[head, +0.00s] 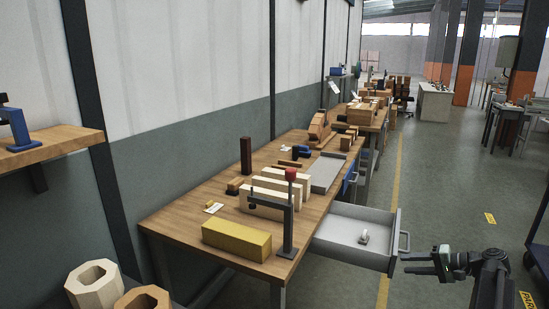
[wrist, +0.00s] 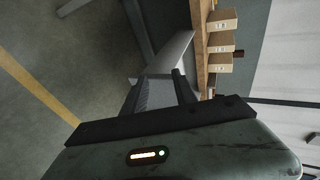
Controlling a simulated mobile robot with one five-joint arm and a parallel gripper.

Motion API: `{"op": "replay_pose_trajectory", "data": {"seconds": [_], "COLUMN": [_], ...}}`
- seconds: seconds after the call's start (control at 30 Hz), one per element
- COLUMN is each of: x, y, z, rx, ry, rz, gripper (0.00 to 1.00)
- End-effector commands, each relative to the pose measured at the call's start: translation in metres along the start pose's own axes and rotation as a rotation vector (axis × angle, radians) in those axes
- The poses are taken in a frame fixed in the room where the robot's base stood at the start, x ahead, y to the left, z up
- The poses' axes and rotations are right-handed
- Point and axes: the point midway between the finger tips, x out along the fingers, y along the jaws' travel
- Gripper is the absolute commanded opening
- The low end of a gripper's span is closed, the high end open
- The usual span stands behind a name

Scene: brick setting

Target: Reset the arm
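My gripper (head: 404,264) is at the lower right of the head view, pointing left. Its two fingers look apart, with nothing seen between them. It is just below and in front of the handle (head: 404,242) of a pulled-out grey drawer (head: 340,228); I cannot tell whether they touch. In the wrist view, the fingers (wrist: 158,90) point toward the light grey drawer (wrist: 172,52). My arm is bent low at the right edge of the head view.
A wooden workbench (head: 190,212) holds a yellow block (head: 237,240), several pale blocks and a dark clamp stand (head: 289,215). A small pale object (head: 364,237) lies in the drawer. Grey floor right of the yellow line is mostly clear; a dark cart (head: 541,240) stands at the right edge.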

Motion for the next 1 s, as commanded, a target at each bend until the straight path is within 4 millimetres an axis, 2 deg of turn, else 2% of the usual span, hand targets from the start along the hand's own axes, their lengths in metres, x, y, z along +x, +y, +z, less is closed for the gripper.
{"op": "replay_pose_trajectory", "data": {"seconds": [0.03, 0.17, 0.2, 0.27, 0.3, 0.4, 0.5, 0.6, 0.8, 0.87, 1.0], "x": [0.022, 0.088, 0.112, 0.147, 0.167, 0.199, 0.216, 0.225, 0.23, 0.241, 0.252], "y": [-0.002, -0.001, 0.0, 0.003, 0.006, 0.013, 0.018, 0.021, 0.022, 0.044, 0.068], "z": [0.016, 0.065, 0.087, 0.127, 0.153, 0.205, 0.243, 0.273, 0.314, 0.309, 0.308], "rx": [-0.011, -0.057, -0.082, -0.135, -0.176, -0.279, -0.378, -0.472, -0.643, -0.634, -0.63], "ry": [-0.033, -0.134, -0.175, -0.241, -0.281, -0.352, -0.395, -0.423, -0.442, -0.438, -0.437], "rz": [0.038, 0.193, 0.259, 0.374, 0.455, 0.629, 0.768, 0.88, 1.055, 1.053, 1.051], "gripper": [0.34, 0.34, 0.34, 0.34, 0.34, 0.34, 0.34, 0.34, 0.34, 0.34, 0.34]}}
